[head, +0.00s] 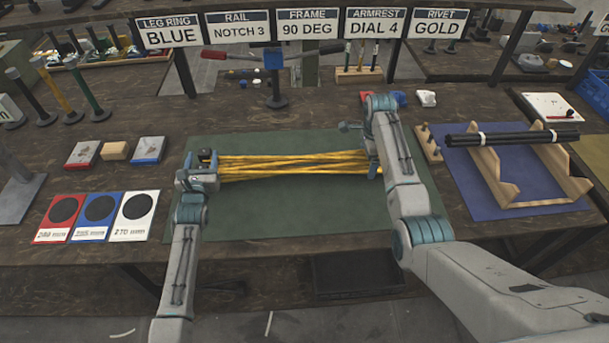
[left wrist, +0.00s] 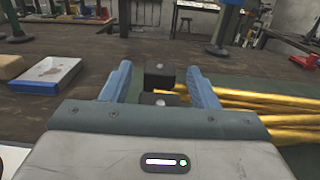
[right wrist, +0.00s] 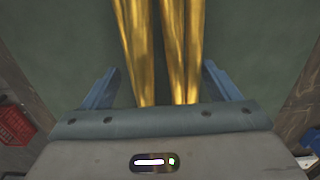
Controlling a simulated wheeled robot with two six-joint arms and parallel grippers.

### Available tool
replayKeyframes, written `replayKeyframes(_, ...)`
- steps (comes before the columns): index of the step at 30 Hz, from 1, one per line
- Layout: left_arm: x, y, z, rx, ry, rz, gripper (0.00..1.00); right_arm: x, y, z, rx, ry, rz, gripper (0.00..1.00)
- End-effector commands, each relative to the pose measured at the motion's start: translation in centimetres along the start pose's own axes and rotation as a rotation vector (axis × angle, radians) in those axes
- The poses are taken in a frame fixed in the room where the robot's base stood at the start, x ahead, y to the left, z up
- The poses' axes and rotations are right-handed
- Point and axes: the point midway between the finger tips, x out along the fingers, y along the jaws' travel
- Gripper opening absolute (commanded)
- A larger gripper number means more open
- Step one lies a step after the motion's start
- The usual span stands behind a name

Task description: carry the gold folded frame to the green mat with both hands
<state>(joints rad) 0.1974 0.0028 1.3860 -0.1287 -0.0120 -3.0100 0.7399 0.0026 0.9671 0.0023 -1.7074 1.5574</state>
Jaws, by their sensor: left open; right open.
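The gold folded frame (head: 290,165) is a bundle of long gold tubes lying left to right over the green mat (head: 300,215). My left gripper (head: 207,163) is at its left end. In the left wrist view its fingers are open, with a black end block (left wrist: 159,75) between them and gold tubes (left wrist: 265,105) to the right. My right gripper (head: 374,168) is at the frame's right end. In the right wrist view its open fingers stand either side of the gold tubes (right wrist: 170,50), apart from them. The right arm partly hides that end in the head view.
Right of the mat, a wooden rack (head: 495,178) with black rods stands on a blue mat (head: 455,195). Left are red, blue and white cards (head: 98,232) and small blocks (head: 115,151). A stand with a red-handled bar (head: 275,95) is behind. The mat's front is clear.

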Motion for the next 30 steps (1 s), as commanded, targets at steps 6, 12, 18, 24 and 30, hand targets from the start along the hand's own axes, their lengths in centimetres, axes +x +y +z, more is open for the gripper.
replayKeyframes(6,-2.3,0.0,-0.1,0.0,0.001,0.001,0.54,0.0,0.0,0.0,0.001,0.0,0.0,0.82)
replayKeyframes(12,-6.5,0.0,-0.2,0.0,0.001,0.003,0.54,0.0,0.0,0.0,0.001,0.0,0.0,0.82)
replayKeyframes(18,-10.1,0.0,-0.1,0.0,0.0,0.004,0.54,0.0,0.0,0.0,0.001,0.0,0.0,0.82)
replayKeyframes(24,-11.8,0.0,0.0,0.0,-0.001,0.003,0.54,-0.1,0.0,0.0,0.001,0.0,-0.001,0.82)
replayKeyframes(30,-12.1,0.0,0.0,0.0,-0.001,0.003,0.54,-2.0,-0.1,0.0,0.001,0.0,-0.005,0.82)
